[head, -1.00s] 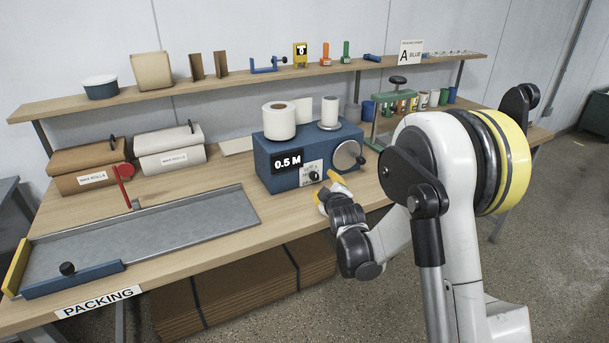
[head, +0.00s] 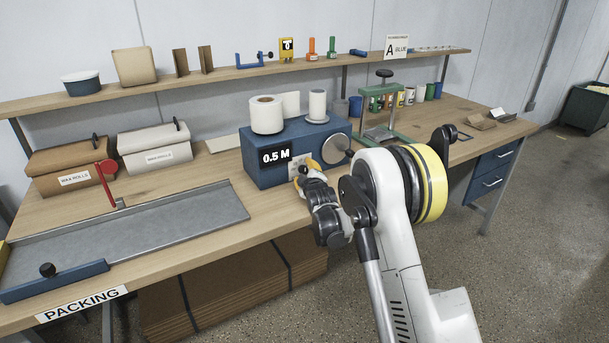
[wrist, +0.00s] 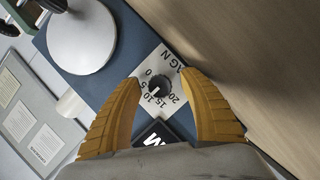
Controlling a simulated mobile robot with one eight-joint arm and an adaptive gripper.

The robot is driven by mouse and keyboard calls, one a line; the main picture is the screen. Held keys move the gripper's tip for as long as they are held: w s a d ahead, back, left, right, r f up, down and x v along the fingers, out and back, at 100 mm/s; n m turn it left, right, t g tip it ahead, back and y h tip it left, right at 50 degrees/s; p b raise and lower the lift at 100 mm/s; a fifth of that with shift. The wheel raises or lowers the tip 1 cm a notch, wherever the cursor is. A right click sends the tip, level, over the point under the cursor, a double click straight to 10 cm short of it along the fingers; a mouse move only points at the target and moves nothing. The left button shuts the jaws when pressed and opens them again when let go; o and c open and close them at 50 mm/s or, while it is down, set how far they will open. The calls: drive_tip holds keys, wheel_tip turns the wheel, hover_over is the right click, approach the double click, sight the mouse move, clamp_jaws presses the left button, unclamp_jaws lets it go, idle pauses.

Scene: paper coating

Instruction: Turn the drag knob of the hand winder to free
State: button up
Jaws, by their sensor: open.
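The hand winder is a blue box (head: 256,175) on the bench with a 0.5 M display (head: 275,155). In the head view my gripper (head: 304,166) is at its front face and hides the knob. In the wrist view the black drag knob (wrist: 159,87) sits on a pale dial plate (wrist: 164,64) numbered from 0 to 20. Its white mark seems to point near 10. My open gripper (wrist: 161,76) has one yellow finger on each side of the knob in the picture. Contact with the knob cannot be told.
A white roll (head: 267,115) stands on the winder, and a round grey disc (head: 336,149) is on its right side. A green press (head: 385,105) stands behind to the right. A metal trough (head: 130,225) lies to the left. The bench front between trough and winder is clear.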

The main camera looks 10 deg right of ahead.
drive_tip(key=shift+c, duration=0.2)
clamp_jaws()
drive_tip(key=shift+r+m, duration=0.1)
drive_tip(key=shift+m, duration=0.2)
drive_tip(key=m+g+y+p, duration=0.1)
drive_tip(key=m, duration=0.1)
drive_tip(key=shift+r+m+p, duration=0.1)
drive_tip(key=shift+m+p, duration=0.2)
drive_tip(key=shift+p, duration=0.05)
drive_tip(key=m+g+y+p, duration=0.1)
drive_tip(key=m+y, duration=0.1)
drive_tip(key=m, duration=0.1)
drive_tip(key=m+g+y, duration=0.1)
drive_tip(key=m+y, duration=0.1)
drive_tip(key=m, duration=0.1)
drive_tip(key=shift+y, duration=0.3)
drive_tip(key=m+y, duration=0.1)
drive_tip(key=m, duration=0.2)
drive_tip(key=shift+y, duration=0.3)
idle(0.4)
